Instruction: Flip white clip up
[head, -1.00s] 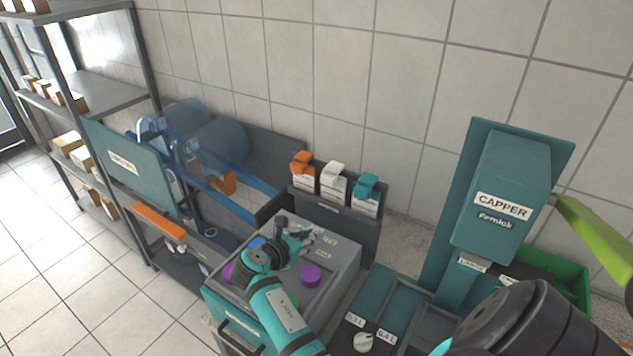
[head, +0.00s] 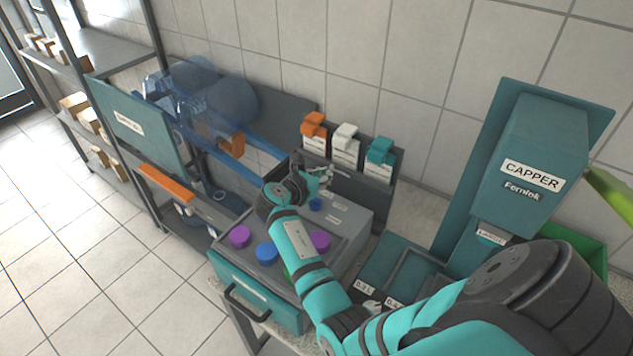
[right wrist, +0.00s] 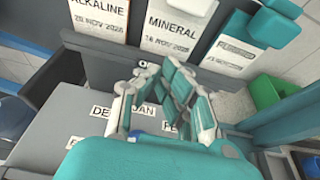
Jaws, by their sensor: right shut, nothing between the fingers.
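The white clip (head: 345,134) sits at the top of the middle card on the dark panel behind the grey box. An orange clip (head: 314,122) is to its left and a teal clip (head: 381,150) to its right. My left gripper is not in view.
The grey box (head: 345,215) with purple and blue knobs lies under my right arm. The teal capper (head: 530,160) stands at the right, with a green bin (right wrist: 264,92) near it. Blue bottles (head: 205,95) lie on a rack at the left.

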